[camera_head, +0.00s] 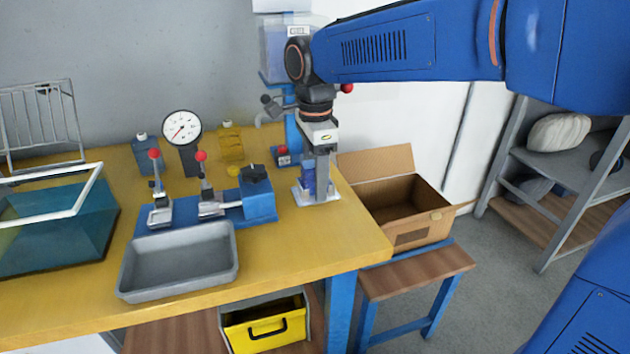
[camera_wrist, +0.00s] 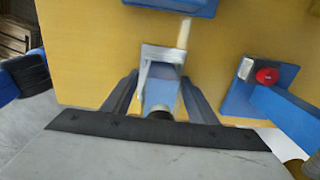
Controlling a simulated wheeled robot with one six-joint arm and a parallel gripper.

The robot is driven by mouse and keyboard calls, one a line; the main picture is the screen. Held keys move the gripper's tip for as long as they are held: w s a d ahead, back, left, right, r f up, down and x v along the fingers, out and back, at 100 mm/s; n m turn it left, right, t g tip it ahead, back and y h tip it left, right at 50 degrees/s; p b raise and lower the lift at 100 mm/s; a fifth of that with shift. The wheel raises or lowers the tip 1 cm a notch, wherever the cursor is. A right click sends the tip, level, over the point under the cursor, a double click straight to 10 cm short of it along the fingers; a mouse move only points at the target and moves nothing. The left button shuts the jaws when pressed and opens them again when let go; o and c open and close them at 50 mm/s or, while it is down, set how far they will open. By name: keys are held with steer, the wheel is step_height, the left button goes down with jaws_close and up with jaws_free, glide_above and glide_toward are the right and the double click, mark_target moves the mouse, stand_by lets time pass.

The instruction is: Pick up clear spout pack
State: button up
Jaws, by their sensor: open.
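A small upright pack (camera_head: 308,177), apparently the clear spout pack, stands near the right end of the yellow bench. It looks bluish, with a pale base or support under it. My gripper (camera_head: 322,170) points down at it and partly hides it. In the wrist view, the open dark fingers of my gripper (camera_wrist: 160,78) lie on either side of the pack (camera_wrist: 160,92), whose dark round end faces the camera. I cannot tell whether either finger touches it.
A blue lever fixture (camera_head: 258,199) stands left of my gripper, with a grey tray (camera_head: 180,262) in front. A blue post (camera_head: 293,130) rises behind. An open cardboard box (camera_head: 412,228) sits on a low stool to the right. Clear bench lies in front of the pack.

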steer(key=shift+c, duration=0.3)
steer(key=c, duration=1.2)
steer(key=shift+r, duration=0.15)
